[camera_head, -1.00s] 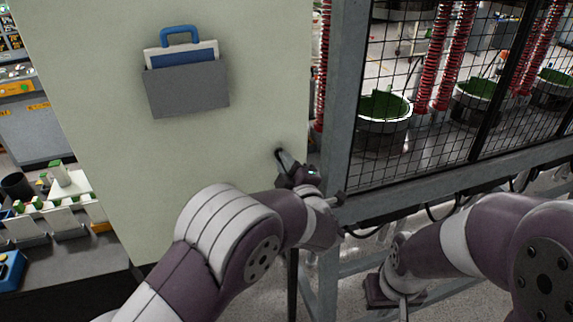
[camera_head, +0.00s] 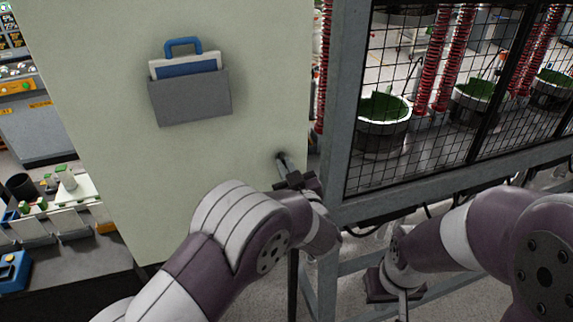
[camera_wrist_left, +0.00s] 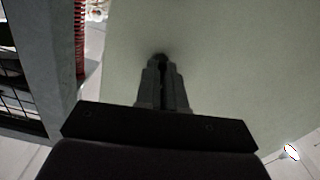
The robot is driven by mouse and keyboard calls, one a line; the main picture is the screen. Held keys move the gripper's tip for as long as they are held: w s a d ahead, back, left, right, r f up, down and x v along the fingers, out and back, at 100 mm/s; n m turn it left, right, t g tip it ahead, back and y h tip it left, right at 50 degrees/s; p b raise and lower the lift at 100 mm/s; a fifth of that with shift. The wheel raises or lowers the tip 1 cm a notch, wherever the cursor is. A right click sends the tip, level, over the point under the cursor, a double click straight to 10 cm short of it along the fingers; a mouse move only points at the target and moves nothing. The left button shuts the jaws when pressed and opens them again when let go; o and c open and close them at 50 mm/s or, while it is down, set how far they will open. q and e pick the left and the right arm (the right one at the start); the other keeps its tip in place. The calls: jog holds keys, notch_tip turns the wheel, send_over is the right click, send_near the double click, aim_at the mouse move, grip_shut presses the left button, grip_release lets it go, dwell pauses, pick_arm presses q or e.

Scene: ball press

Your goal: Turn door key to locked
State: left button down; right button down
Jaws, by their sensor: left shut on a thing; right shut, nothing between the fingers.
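The door (camera_head: 225,165) is a pale panel filling the left half of the head view, and it also shows in the left wrist view (camera_wrist_left: 225,60). My left gripper (camera_head: 284,162) is at its lower right, fingers pointing at the panel. In the left wrist view the fingers (camera_wrist_left: 161,75) are shut on a small dark thing, likely the door key, at the door surface. The fingers hide most of it, so its angle cannot be told. My right gripper (camera_head: 403,303) is shut and empty, low in the head view, partly cut off by the bottom edge.
A grey holder (camera_head: 190,100) with a blue-handled folder hangs on the door. A grey post (camera_head: 338,110) and black mesh fence (camera_head: 440,95) stand right of it. Green tubs (camera_head: 383,107) are behind the mesh. A dark workbench (camera_head: 75,260) is at the left.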

pick_arm(q)
jog(key=shift+r+m+p, duration=0.15)
jog(key=shift+m+p, duration=0.15)
jog(key=shift+m, duration=0.6)
jog(key=c, duration=1.2)
grip_release()
jog(key=shift+c, duration=0.2)
jog(key=shift+s, duration=0.1)
jog(key=b+v, duration=0.4)
jog(key=v, duration=0.8)
jog(key=shift+s, duration=0.25)
jog(key=shift+d, duration=0.15)
